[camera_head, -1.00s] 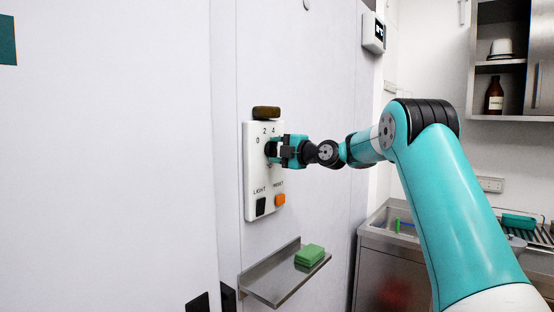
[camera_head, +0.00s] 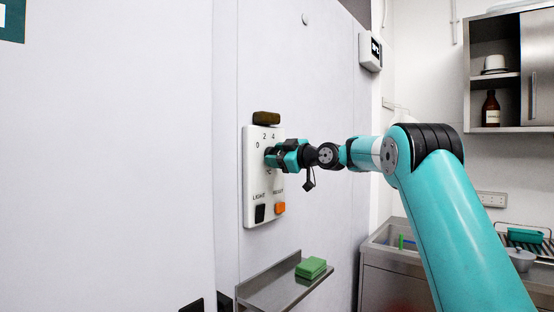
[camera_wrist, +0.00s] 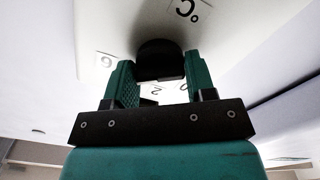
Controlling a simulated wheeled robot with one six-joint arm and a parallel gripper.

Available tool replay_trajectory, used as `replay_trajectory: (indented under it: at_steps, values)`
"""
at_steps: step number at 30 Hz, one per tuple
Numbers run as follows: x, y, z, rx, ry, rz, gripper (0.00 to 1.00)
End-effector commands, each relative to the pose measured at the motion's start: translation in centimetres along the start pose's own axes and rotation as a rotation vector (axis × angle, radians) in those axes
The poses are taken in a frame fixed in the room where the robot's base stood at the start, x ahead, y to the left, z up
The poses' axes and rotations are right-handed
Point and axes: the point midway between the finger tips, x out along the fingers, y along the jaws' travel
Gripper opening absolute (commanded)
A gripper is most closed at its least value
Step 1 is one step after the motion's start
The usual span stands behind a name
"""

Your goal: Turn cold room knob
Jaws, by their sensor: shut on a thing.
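The black cold room knob (camera_wrist: 160,60) sits on a white control panel (camera_head: 248,190) with printed numbers. In the head view my gripper (camera_head: 270,157) is at the panel and mostly hides the knob. In the wrist view my gripper (camera_wrist: 160,82) has its two green fingers on either side of the knob, and it is shut on it. The numbers 6 and 2 and a degree C mark show around the knob in the wrist view. Which number the knob points to cannot be told.
Below the knob are a black LIGHT switch (camera_head: 260,213) and an orange RESET switch (camera_head: 280,208). A dark brown block (camera_head: 266,118) sits above the panel. A steel shelf (camera_head: 262,293) with a green sponge (camera_head: 311,268) juts out below. A sink counter (camera_head: 385,275) stands at right.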

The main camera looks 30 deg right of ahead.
Motion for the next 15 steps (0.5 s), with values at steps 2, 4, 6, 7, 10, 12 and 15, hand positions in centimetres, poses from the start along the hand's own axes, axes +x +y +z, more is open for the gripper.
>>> replay_trajectory:
  at_steps: [2,4,6,7,10,12,15]
  values:
    - [-0.01,-0.07,0.13,0.036,-0.002,-0.001,0.27]
    - [-0.01,-0.06,0.13,0.063,-0.002,-0.001,0.27]
    - [-0.01,-0.05,0.12,0.085,-0.002,-0.001,0.27]
    - [-0.01,-0.05,0.12,0.092,-0.002,-0.001,0.27]
    - [-0.01,-0.05,0.12,0.11,-0.002,-0.001,0.27]
    - [-0.01,-0.05,0.12,0.118,-0.002,-0.001,0.27]
    - [-0.01,-0.04,0.11,0.123,-0.002,-0.001,0.27]
